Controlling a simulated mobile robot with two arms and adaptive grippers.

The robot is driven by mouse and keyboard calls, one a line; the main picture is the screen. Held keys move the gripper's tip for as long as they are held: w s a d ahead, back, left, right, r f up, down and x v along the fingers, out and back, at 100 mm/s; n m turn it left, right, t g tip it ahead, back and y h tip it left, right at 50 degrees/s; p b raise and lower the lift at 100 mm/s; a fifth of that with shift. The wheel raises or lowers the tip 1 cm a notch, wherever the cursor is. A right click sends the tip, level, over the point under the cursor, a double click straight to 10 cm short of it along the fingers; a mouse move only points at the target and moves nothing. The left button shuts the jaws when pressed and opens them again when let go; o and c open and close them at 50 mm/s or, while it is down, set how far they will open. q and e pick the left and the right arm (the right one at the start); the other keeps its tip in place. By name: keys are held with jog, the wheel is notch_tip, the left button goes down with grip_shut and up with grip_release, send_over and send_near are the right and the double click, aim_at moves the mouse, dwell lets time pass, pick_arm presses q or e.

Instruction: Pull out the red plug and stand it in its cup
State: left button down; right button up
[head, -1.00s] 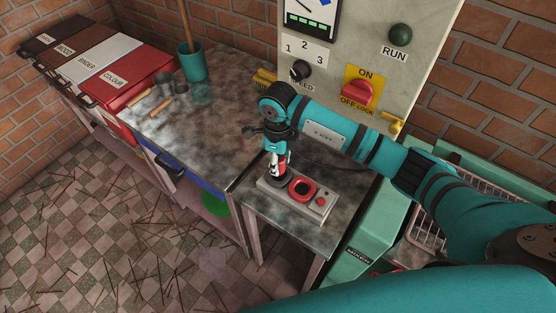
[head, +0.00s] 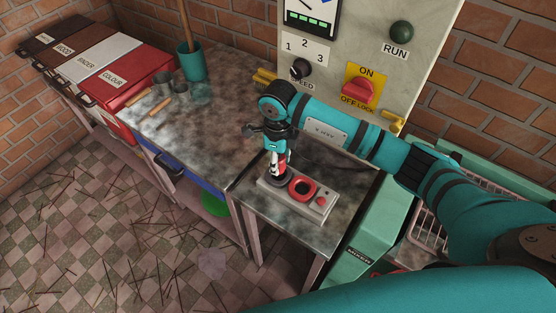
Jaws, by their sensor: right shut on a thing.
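My right gripper (head: 278,168) points down over the left end of a small pale box on the metal bench. It is shut on the red plug (head: 281,158), of which only a little red shows between the fingers. Below the fingertips is a dark round cup (head: 277,181) on the box; whether the plug's foot touches it is hidden. Next to it the box has a red ring (head: 302,179) around a dark, empty-looking hole. My left gripper is not in view.
A red button (head: 321,201) sits at the right end of the box. Behind stands a grey control panel (head: 430,60) with a red switch and a yellow handle. Metal pots, wooden-handled tools and a teal pot (head: 191,64) stand back left. The bench front is clear.

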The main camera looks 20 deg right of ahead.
jog(key=shift+f+b, duration=1.4)
jog(key=shift+f, duration=0.05)
jog(key=o, duration=1.2)
notch_tip(320, 180, up, 12)
jog(key=shift+r, duration=0.1)
